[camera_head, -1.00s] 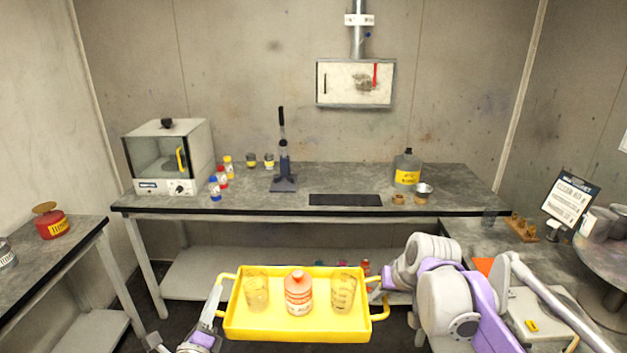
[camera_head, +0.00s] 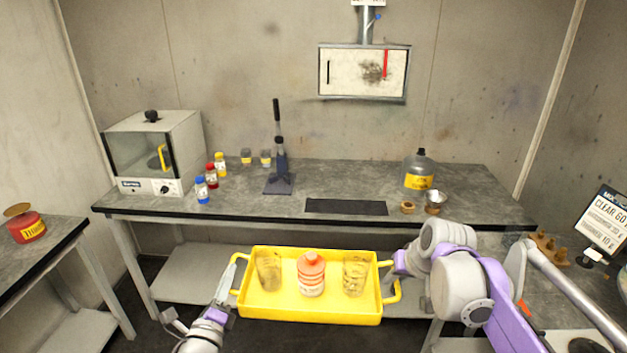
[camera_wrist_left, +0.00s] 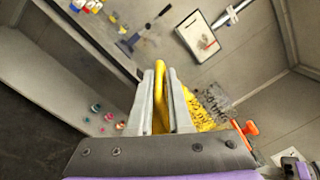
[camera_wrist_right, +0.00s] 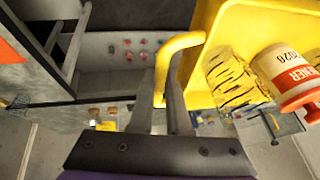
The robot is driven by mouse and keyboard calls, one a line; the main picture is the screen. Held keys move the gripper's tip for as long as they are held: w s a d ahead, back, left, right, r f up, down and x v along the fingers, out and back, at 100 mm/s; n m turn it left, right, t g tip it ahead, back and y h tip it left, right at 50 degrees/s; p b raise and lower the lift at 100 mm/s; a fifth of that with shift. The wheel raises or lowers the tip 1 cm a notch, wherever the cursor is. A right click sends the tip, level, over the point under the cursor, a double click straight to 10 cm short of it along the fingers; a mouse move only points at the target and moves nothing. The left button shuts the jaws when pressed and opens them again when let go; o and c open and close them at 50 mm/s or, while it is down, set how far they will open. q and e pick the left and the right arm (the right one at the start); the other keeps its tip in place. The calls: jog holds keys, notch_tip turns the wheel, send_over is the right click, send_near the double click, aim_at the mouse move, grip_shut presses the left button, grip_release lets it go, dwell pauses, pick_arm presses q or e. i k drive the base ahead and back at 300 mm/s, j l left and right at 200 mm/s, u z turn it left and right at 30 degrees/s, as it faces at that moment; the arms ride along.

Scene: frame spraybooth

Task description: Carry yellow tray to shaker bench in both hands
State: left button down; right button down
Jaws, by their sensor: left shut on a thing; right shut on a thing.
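The yellow tray (camera_head: 262,302) is held in the air in front of the bench, roughly level. It carries a red-and-white bottle (camera_head: 311,276) in the middle, with a clear marked cup at its left (camera_head: 269,271) and another at its right (camera_head: 355,276). My left gripper (camera_head: 231,276) is shut on the tray's left handle, which shows between the fingers in the left wrist view (camera_wrist_left: 160,85). My right gripper (camera_head: 391,270) is shut on the right handle, seen in the right wrist view (camera_wrist_right: 167,70). The grey bench (camera_head: 250,208) stands beyond the tray; I cannot tell whether it is the shaker bench.
On the bench are a white glass-fronted box (camera_head: 153,152), small coloured bottles (camera_head: 207,178), a dark lever stand (camera_head: 279,165), a black mat (camera_head: 346,207) and a large yellow-labelled jug (camera_head: 419,170). A side bench with a red can (camera_head: 27,225) is at left. A sign (camera_head: 603,220) stands at right.

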aim_at(343, 187)
jog(key=i+l, duration=0.35)
jog(key=i, duration=0.25)
jog(key=i+l, duration=0.4)
jog(key=i, duration=0.15)
